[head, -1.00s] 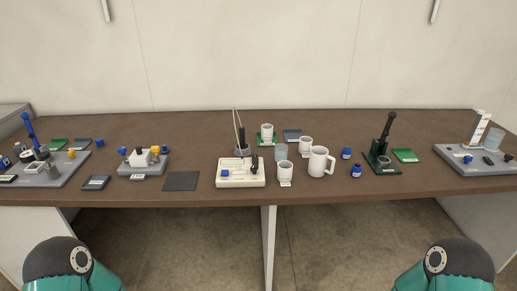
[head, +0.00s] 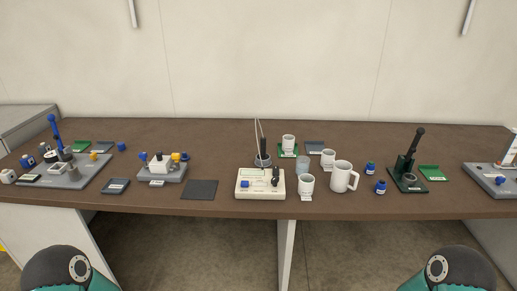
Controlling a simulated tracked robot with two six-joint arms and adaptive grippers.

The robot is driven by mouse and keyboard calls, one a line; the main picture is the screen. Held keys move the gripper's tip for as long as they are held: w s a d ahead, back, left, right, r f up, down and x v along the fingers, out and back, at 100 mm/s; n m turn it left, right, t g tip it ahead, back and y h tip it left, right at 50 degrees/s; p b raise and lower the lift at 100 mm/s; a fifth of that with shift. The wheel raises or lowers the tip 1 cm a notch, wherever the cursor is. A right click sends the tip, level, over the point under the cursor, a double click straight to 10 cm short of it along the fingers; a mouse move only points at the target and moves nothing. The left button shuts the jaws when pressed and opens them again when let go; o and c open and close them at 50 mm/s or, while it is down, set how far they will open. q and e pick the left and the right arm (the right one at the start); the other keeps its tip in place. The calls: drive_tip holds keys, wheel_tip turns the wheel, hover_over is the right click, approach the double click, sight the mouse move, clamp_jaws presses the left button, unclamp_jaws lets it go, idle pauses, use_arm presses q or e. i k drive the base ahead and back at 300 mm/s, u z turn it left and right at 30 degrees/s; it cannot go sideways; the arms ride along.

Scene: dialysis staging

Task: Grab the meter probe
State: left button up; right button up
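A cream meter (head: 260,191) with a small display and a blue part stands near the front edge of the table, about mid-picture. A slim dark upright probe (head: 263,149) stands in a grey round holder (head: 263,161) just behind it, with thin pale cables rising above. A short black piece (head: 275,176) stands upright at the meter's right side; I cannot tell whether it is part of the probe. Neither of my grippers is in view; only rounded parts of my arms show at the bottom corners.
A white mug (head: 342,177), white cups (head: 307,185) and blue-capped bottles (head: 380,187) stand right of the meter. A dark press-like stand (head: 408,176) is farther right. A dark mat (head: 199,190) lies left of the meter. Grey stations (head: 66,174) fill the left end.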

sight(263, 156)
drive_tip(key=z, duration=0.1)
drive_tip(key=i, duration=0.85)
drive_tip(key=u, duration=1.95)
drive_tip(key=k, duration=1.2)
drive_tip(key=z, duration=1)
drive_tip(key=i, duration=0.55)
drive_tip(key=z, duration=0.15)
